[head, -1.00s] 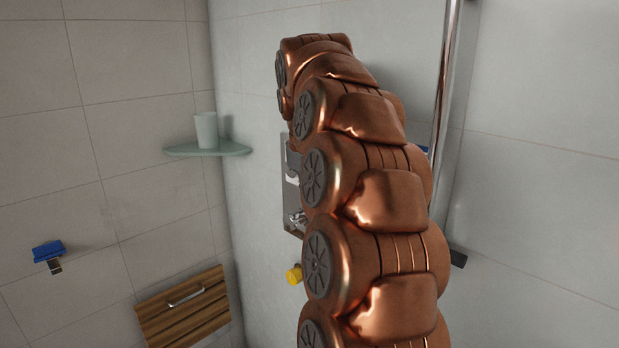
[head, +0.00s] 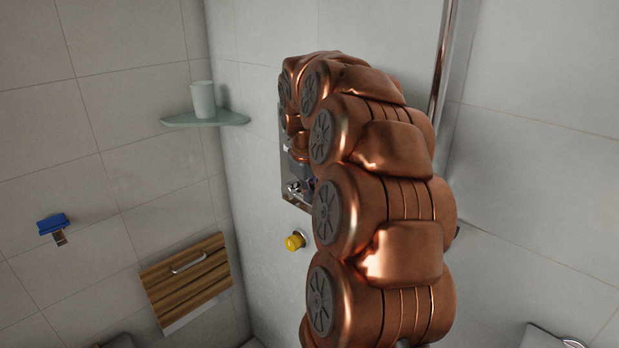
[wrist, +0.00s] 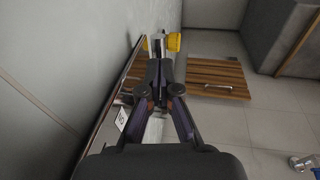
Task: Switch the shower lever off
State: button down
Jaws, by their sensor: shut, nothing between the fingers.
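A grey shower panel (head: 287,160) is mounted on the wall in the head view, partly hidden by my arm. A chrome fitting (head: 297,187), which looks like the shower lever, shows at its lower part. My gripper (wrist: 157,68) points down along the panel in the wrist view, fingers together and empty. A pale metallic piece (wrist: 154,42) shows just beyond the fingertips; I cannot tell whether it is the lever or whether the fingers touch it. In the head view my arm hides most of the gripper.
A yellow knob (head: 294,241) sits on the wall below the panel. A glass corner shelf (head: 207,120) holds a cup (head: 203,99). A wooden slatted fold-down seat (head: 187,278) and a blue item (head: 53,224) are on the left wall. A chrome rail (head: 442,70) stands right of my arm.

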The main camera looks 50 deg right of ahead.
jog(key=shift+f, duration=0.25)
dwell(0.3)
jog(key=shift+f+t+b, duration=0.15)
jog(key=shift+t+b, duration=0.25)
jog(key=shift+b, duration=0.25)
